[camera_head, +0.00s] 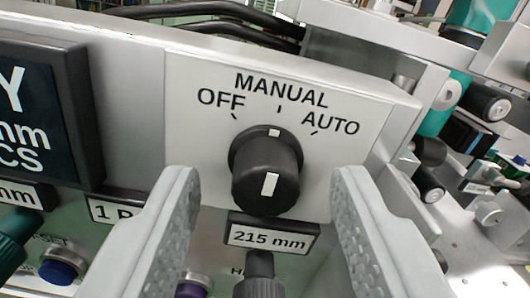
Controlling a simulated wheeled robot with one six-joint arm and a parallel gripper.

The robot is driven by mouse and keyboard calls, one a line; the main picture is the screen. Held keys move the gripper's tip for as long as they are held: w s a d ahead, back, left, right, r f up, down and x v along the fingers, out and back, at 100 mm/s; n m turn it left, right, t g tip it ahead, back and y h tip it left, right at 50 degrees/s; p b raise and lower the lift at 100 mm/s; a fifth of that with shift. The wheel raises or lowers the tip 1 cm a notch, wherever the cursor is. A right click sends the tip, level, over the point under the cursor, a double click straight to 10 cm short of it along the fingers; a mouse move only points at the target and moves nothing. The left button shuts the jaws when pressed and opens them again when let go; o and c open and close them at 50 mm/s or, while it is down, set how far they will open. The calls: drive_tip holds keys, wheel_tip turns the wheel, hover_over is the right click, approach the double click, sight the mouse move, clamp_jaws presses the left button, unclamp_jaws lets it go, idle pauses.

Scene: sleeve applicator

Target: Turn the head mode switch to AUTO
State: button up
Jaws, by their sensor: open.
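The head mode switch (266,172) is a black round knob with a white pointer mark. It sits on a light panel plate (200,95) lettered OFF, MANUAL and AUTO. OFF is at upper left, MANUAL at the top, AUTO (331,122) at upper right. The white marks on the knob line up roughly with the MANUAL tick. My gripper (266,195) is open, one grey finger to the left of the knob and one to the right. Gaps show between both fingers and the knob in the picture; I cannot tell the depth.
A label reading 215 mm (268,237) is just below the knob, with another black knob (260,280) under it. A dark display (40,115), a blue button (57,271) and a green knob (15,240) are at left. Rollers (490,106) and metal brackets are at right.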

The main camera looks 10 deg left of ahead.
drive_tip(key=shift+w+a, duration=0.1)
drive_tip(key=shift+w, duration=0.2)
clamp_jaws()
drive_tip(key=shift+m, duration=0.3)
drive_tip(key=m, duration=0.4)
drive_tip(key=shift+m, duration=2.2)
